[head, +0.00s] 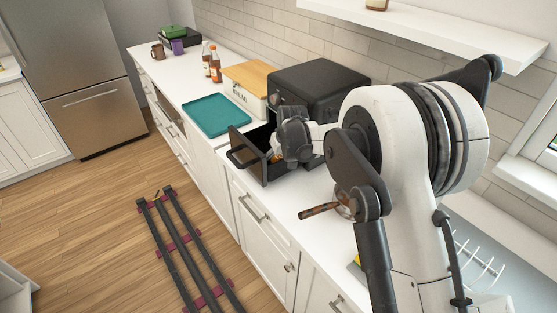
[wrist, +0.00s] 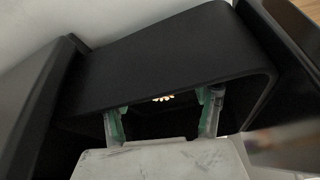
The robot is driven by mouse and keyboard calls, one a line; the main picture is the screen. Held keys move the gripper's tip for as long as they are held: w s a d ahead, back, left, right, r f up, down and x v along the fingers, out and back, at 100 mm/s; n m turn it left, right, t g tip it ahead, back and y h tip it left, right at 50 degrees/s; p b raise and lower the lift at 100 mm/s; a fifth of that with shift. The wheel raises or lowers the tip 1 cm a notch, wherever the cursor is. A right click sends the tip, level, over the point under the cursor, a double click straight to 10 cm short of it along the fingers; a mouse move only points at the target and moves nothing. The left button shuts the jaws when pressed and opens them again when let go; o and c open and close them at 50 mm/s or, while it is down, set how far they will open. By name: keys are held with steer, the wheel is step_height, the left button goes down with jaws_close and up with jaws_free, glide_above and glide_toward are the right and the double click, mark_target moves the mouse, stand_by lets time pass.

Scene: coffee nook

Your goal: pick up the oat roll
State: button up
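My gripper (wrist: 163,112) shows two fingers with green pads, spread well apart in the wrist view, with nothing clearly held between them. In the head view my gripper (head: 291,150) is over and partly inside the pulled-out black drawer (head: 240,143) of the dark appliance (head: 318,84). A small orange-brown patch (head: 275,157) shows in the drawer beside my gripper; I cannot tell whether it is the oat roll. In the wrist view a small pale bright patch (wrist: 162,98) shows in the dark opening between the fingers; I cannot tell what it is.
A teal tray (head: 213,115) lies left of the drawer. A bread box (head: 251,84) with a wooden lid stands beside the appliance, with bottles (head: 214,67) behind. The white counter (head: 285,195) is clear in front of the drawer.

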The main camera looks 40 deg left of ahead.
steer(key=c, duration=1)
